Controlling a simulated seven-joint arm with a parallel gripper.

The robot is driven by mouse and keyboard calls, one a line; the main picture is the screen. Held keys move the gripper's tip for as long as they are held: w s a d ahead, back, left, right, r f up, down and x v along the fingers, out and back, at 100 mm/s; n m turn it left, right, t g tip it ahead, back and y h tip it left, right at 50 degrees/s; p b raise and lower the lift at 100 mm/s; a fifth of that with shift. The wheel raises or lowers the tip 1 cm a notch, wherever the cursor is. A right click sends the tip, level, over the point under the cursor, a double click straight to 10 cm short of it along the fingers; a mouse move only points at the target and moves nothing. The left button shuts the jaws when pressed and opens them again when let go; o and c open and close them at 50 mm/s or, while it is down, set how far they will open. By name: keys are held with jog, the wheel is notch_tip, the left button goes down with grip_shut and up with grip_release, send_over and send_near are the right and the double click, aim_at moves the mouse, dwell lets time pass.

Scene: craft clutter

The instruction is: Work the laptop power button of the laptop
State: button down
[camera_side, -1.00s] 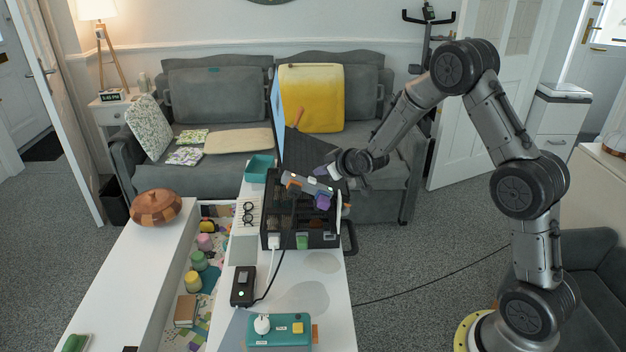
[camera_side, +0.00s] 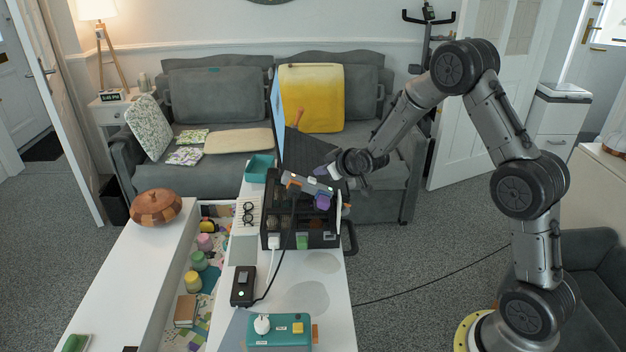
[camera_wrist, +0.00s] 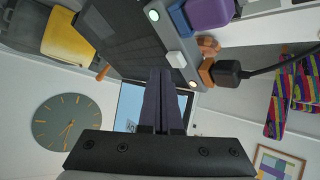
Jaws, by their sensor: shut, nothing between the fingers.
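The laptop stands open over a black mesh crate in the side view, its screen (camera_side: 276,118) seen nearly edge-on and its dark keyboard deck (camera_side: 308,156) tilted. In the wrist view the dark deck (camera_wrist: 112,35) has a grey edge strip (camera_wrist: 167,36). The strip carries a pale square button (camera_wrist: 177,58) between two round lit spots, one greenish (camera_wrist: 153,15) and one whitish (camera_wrist: 193,84). I cannot tell which is the power button. My gripper (camera_wrist: 160,72) is shut and empty, its fingertips close beside the strip near the square button. Contact cannot be told.
A black plug (camera_wrist: 228,70) with a cable, an orange piece (camera_wrist: 208,46) and a purple block (camera_wrist: 210,12) crowd the strip's right side. The mesh crate (camera_side: 318,238) stands on the white table (camera_side: 335,318). A teal box (camera_side: 282,332) and a black power unit (camera_side: 242,287) are nearer the camera.

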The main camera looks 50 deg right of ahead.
dwell(0.7)
jog(key=shift+w+a+f, duration=0.15)
jog(key=shift+f, duration=0.2)
jog(key=shift+w+a+f, duration=0.1)
jog(key=shift+a+f, duration=0.05)
jog(key=shift+f, duration=0.4)
dwell(2.1)
jog(key=shift+r, duration=0.15)
dwell(0.8)
jog(key=shift+s+d+r, duration=0.15)
jog(key=shift+r, duration=0.25)
jog(key=shift+s+d+r, duration=0.1)
jog(key=shift+d+r, duration=0.05)
jog(key=shift+r, duration=0.2)
jog(key=r, duration=0.1)
jog(key=s+d+r, duration=0.1)
jog(key=r, duration=0.2)
jog(key=shift+s+d+r, duration=0.25)
jog(key=shift+s+d, duration=0.05)
jog(key=shift+a, duration=0.1)
